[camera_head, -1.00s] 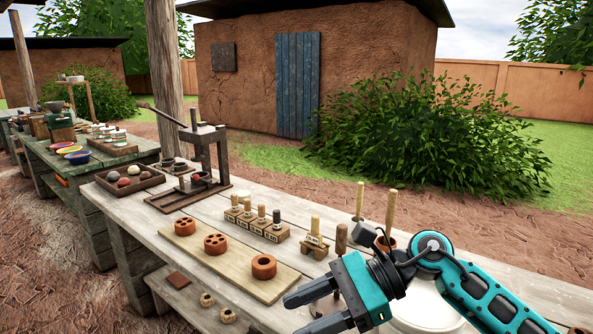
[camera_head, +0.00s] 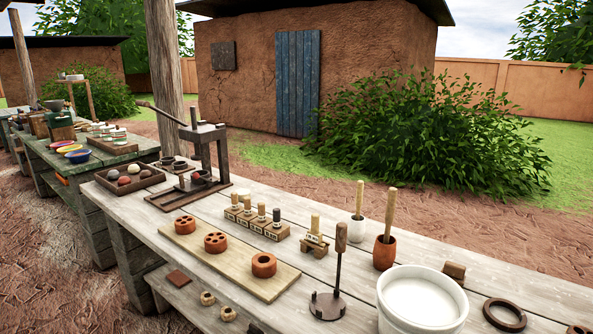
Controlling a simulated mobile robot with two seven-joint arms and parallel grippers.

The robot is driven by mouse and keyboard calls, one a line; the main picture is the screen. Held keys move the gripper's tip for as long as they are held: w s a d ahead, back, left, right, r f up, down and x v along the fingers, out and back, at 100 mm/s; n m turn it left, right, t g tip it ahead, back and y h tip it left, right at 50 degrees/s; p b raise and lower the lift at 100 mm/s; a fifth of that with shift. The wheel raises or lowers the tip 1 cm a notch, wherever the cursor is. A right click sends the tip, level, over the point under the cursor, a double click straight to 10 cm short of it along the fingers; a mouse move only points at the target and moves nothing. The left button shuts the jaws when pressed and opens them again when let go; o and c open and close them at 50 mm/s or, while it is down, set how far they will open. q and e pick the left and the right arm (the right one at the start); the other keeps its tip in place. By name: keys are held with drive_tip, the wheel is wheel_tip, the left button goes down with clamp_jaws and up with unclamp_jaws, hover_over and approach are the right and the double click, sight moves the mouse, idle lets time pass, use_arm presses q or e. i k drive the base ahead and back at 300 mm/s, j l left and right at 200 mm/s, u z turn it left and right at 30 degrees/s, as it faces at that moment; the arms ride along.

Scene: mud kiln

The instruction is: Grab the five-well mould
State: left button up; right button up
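Three round terracotta moulds stand in a row on a pale wooden board (camera_head: 240,279) on the near bench. The left mould (camera_head: 185,225) and the middle mould (camera_head: 215,243) each have several small wells in the top. The wells are too small to count surely, so I cannot tell which of these two is the five-well mould. The right mould (camera_head: 264,265) has one large well. All three sit flat and apart from each other. Neither of my grippers is in view.
A press (camera_head: 205,150) and a tray of balls (camera_head: 130,187) stand left of the board. Small stamps (camera_head: 278,228) stand behind it. A long-handled tool (camera_head: 327,305), a white bucket (camera_head: 420,318) and a dark ring (camera_head: 505,315) are to the right.

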sight(215, 242)
drive_tip(key=i+j+u, duration=0.1)
drive_tip(key=j, duration=0.25)
drive_tip(key=i+j, duration=0.3)
drive_tip(key=i+j+u, duration=0.15)
drive_tip(key=j, duration=0.3)
drive_tip(key=i, duration=0.05)
